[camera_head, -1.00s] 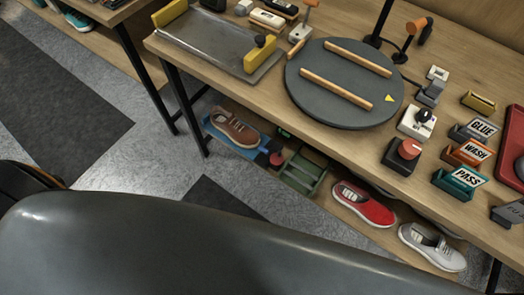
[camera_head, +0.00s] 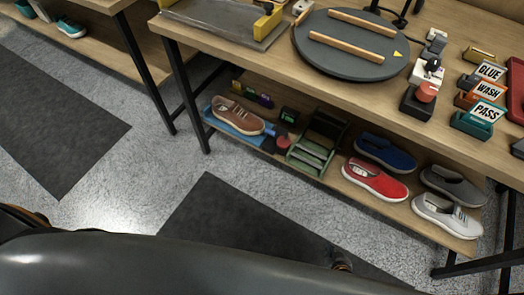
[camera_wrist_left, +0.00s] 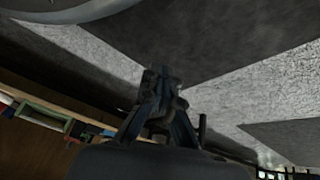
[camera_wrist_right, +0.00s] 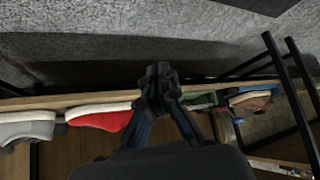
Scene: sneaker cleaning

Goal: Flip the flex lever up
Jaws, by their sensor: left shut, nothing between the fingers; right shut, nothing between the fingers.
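A row of label levers stands at the right of the bench in the head view: GLUE (camera_head: 489,72), WASH (camera_head: 486,90) and PASS (camera_head: 488,111), their plates tilted up and readable. A dark block (camera_head: 518,148) sits past PASS at the right edge, mostly cut off; whether it is the flex lever cannot be read here. My right gripper (camera_wrist_right: 160,72) is shut and empty, in front of the lower shelf in its wrist view. Only a small dark part of it (camera_head: 342,260) shows low in the head view. My left gripper (camera_wrist_left: 163,76) is shut and empty over the floor. Both are away from the levers.
The bench (camera_head: 450,150) carries a round turntable (camera_head: 350,58), a red-topped button (camera_head: 426,92) and a red tray (camera_head: 516,90). Shoes, including a red one (camera_head: 375,180), and a green crate (camera_head: 312,155) fill the lower shelf. The floor (camera_head: 150,170) in front is open.

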